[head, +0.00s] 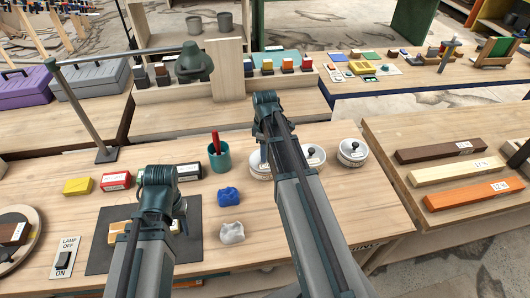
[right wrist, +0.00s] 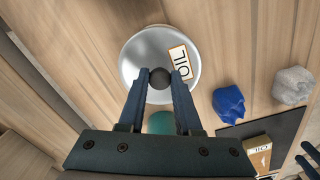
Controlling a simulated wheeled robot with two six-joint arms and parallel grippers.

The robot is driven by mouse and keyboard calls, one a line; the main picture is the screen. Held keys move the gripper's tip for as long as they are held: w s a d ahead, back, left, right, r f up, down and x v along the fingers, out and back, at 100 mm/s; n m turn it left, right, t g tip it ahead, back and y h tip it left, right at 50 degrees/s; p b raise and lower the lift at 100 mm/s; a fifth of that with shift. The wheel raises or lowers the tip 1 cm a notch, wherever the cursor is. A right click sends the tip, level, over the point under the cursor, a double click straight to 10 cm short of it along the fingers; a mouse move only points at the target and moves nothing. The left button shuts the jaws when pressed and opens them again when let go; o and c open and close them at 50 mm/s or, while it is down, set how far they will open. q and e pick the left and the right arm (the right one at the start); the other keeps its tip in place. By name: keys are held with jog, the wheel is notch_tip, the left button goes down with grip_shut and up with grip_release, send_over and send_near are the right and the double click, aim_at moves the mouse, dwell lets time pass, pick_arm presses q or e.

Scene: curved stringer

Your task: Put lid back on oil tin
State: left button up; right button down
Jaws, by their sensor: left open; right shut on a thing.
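In the right wrist view, a round silver lid (right wrist: 145,48) carries a label reading OIL and a dark knob (right wrist: 160,78). My right gripper (right wrist: 160,82) is shut on this knob. The lid hides whatever is directly under it. In the head view, my right gripper's fingers are hidden behind its own arm. A pale round tin (head: 257,168) shows partly beside that arm; I cannot tell whether the lid touches it. My left gripper (head: 177,212) is open and empty above the dark mat, with its fingers partly hidden.
Two more pale tins with dark knobs, a middle one (head: 313,161) and a right one (head: 352,157), stand nearby. A teal cup (head: 219,160), blue lump (head: 229,197) and white lump (head: 232,233) lie left of my right arm. The dark mat (head: 190,242) holds a tan block (head: 118,231).

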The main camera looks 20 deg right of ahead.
pick_arm(q)
jog(key=shift+f, duration=0.15)
pick_arm(e)
jog(key=shift+f, duration=0.1)
dwell(0.4)
jog(key=shift+c, duration=0.2)
grip_release()
dwell(0.4)
jog(key=shift+r+p, duration=3.45)
jog(key=shift+r, duration=0.1)
pick_arm(q)
notch_tip(320, 180, up, 7)
